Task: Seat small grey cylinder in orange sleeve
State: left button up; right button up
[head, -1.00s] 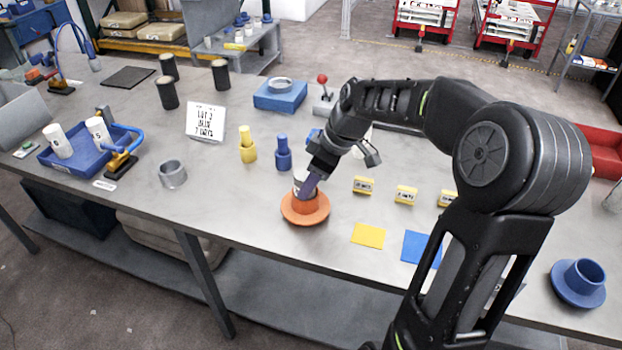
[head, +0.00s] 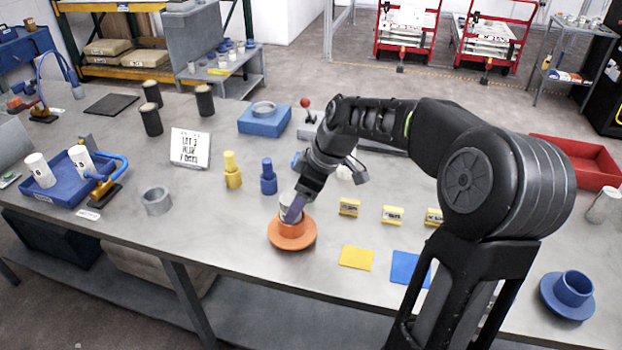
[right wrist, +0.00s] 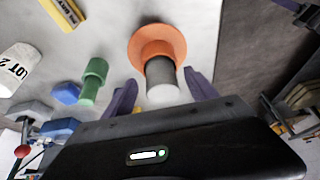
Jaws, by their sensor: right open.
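The orange sleeve (head: 292,236), a flanged collar, stands on the table near its front edge. It also shows in the right wrist view (right wrist: 145,38). The small grey cylinder (right wrist: 160,75), with a pale end, stands in the sleeve's mouth with much of its length sticking out; how deep it sits is hidden. My right gripper (head: 292,208) is over the sleeve. In the right wrist view its two purple fingers are open, one on each side of the cylinder, with gaps between. In the head view the gripper partly covers the cylinder. My left gripper is not in view.
Blue (head: 268,177) and yellow (head: 232,170) stepped pieces stand behind the sleeve. Yellow blocks (head: 349,207) and flat yellow (head: 356,258) and blue squares lie to the right. A grey ring (head: 157,200) and a blue tray (head: 48,188) are left; a blue flanged sleeve (head: 573,289) is far right.

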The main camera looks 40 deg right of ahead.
jog(key=v, duration=1)
jog(key=shift+r+b, duration=0.3)
jog(key=shift+b, duration=0.15)
jog(key=shift+s, duration=0.15)
